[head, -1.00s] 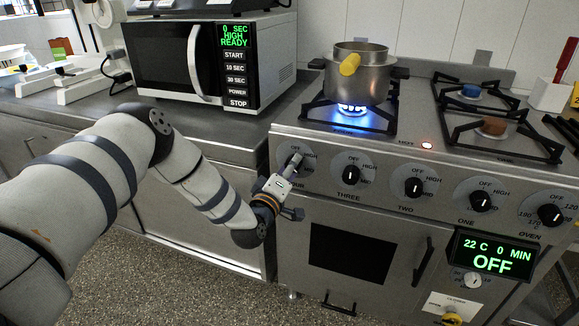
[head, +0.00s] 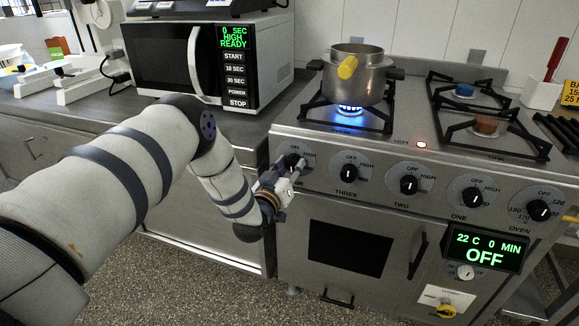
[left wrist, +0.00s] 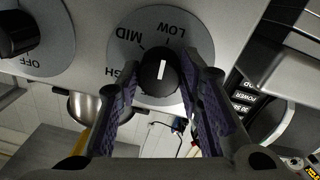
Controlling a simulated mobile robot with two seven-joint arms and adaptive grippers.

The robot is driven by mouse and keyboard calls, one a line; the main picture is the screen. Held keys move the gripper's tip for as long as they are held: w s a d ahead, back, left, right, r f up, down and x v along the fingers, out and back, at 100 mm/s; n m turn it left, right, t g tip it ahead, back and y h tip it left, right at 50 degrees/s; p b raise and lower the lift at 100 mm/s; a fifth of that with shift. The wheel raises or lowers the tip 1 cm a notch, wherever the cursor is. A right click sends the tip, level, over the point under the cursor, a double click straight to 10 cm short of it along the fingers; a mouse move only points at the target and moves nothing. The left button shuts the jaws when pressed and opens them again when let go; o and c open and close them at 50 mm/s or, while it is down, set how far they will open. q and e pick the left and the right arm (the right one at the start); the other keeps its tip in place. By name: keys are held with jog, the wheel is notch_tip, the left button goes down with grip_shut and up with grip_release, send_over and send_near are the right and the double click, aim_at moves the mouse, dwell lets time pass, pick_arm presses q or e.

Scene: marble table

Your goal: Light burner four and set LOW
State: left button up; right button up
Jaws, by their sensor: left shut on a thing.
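My left gripper (head: 291,168) is at the leftmost knob on the stove front, the burner four knob. In the left wrist view, its two purple-padded fingers are shut on the black knob (left wrist: 157,76) from both sides. The round dial plate (left wrist: 137,22) reads LOW, MID and a partly hidden HIGH. The knob's white line is roughly upright in this view, near the LOW mark. The rear-left burner (head: 349,108) shows a blue flame under a metal pot (head: 354,82). My right gripper is out of view.
Knobs three (head: 349,172), two (head: 408,185) and one (head: 472,197) and the oven knob (head: 538,210) run rightward. A microwave (head: 170,55) stands on the counter at left. The oven door handle (head: 418,256) sticks out below the knobs.

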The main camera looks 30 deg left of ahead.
pick_arm(q)
jog(key=shift+m, duration=0.5)
jog(key=o, duration=1.2)
jog(key=shift+c, duration=0.2)
jog(key=s+d, duration=0.2)
jog(key=s, duration=0.9)
jog(key=shift+s+d, duration=0.2)
jog(key=shift+s, duration=0.2)
